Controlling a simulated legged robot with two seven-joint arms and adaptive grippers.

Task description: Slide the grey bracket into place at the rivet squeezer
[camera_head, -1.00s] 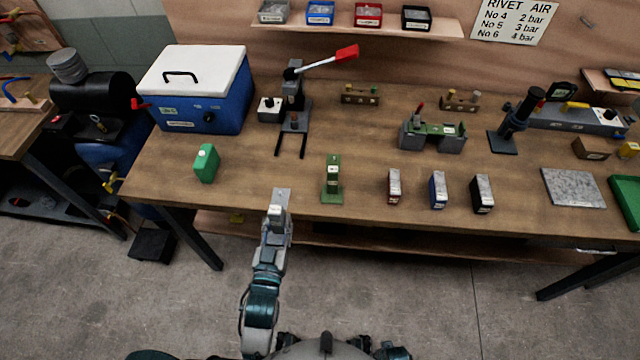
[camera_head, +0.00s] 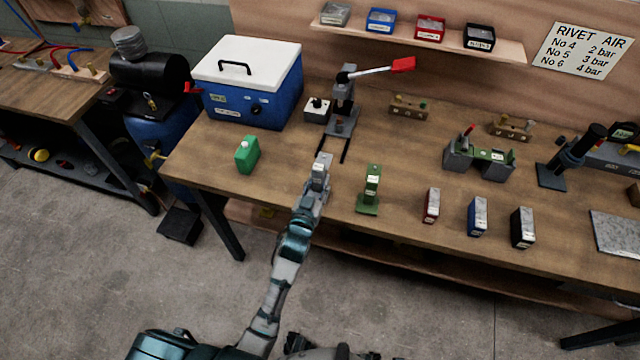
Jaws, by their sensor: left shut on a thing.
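The rivet squeezer (camera_head: 344,95) stands at the back of the bench, with a red-tipped lever and two dark rails (camera_head: 333,148) running toward the front edge. My left gripper (camera_head: 320,180) is shut on the grey bracket (camera_head: 323,161), over the bench's front part. The bracket is just in front of the rails' near ends; whether it touches them or the bench I cannot tell. The gripper hides the bracket's lower part. My right gripper is not in view.
A green bracket (camera_head: 371,190) stands to the right of my left gripper, and a green can (camera_head: 247,155) to the left. A blue box with a white lid (camera_head: 250,85) is behind the can. Red, blue and black boxes stand along the front right.

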